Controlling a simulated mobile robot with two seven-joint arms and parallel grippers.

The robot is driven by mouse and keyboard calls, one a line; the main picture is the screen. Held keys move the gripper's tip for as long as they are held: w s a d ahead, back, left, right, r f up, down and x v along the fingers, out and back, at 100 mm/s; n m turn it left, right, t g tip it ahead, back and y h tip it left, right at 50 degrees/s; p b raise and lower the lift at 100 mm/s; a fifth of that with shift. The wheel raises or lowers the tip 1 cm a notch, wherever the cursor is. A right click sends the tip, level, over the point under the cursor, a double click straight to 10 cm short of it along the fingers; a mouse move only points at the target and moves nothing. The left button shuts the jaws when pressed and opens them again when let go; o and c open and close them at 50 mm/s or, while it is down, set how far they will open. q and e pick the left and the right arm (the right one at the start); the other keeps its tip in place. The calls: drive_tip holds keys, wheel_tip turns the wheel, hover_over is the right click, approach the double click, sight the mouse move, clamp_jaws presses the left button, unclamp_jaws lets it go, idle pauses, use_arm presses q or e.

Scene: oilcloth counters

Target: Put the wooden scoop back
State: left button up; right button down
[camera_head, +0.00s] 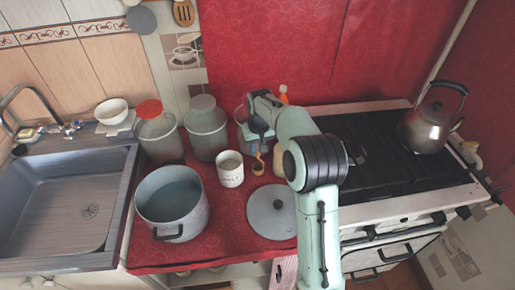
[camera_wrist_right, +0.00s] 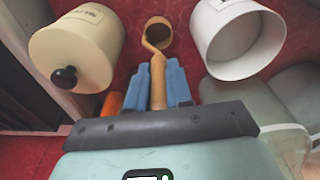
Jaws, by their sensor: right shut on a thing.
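The wooden scoop (camera_wrist_right: 157,72) is in my right gripper (camera_wrist_right: 157,88), whose blue fingers are shut on its handle. The scoop's round bowl (camera_wrist_right: 158,32) points away from the gripper. In the head view my right gripper (camera_head: 259,143) is above the red counter, with the scoop (camera_head: 258,165) below it. An open white canister (camera_head: 230,169) stands just left of the scoop; the right wrist view shows its wide mouth (camera_wrist_right: 238,45). A cream canister with a black knob (camera_wrist_right: 78,48) is on the scoop's other side. My left gripper is not in view.
A large pot (camera_head: 172,205) and a round lid (camera_head: 271,213) lie in front on the red counter. Several tall containers (camera_head: 206,130) stand behind. The stove (camera_head: 390,150) with a kettle (camera_head: 428,125) is at right, the sink (camera_head: 65,205) at left.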

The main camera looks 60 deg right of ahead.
drive_tip(key=shift+f, duration=0.15)
drive_tip(key=c, duration=1.4)
unclamp_jaws()
drive_tip(key=shift+f, duration=0.1)
drive_tip(key=shift+c, duration=0.2)
drive_tip(key=o, duration=0.4)
drive_tip(key=shift+r, duration=0.6)
drive_tip(key=r, duration=0.3)
drive_tip(key=r+p, duration=0.1)
drive_tip(key=r, duration=0.3)
drive_tip(key=s+a+r, duration=0.1)
drive_tip(key=r, duration=0.3)
drive_tip(key=shift+s+r+p, duration=0.1)
drive_tip(key=shift+p, duration=0.3)
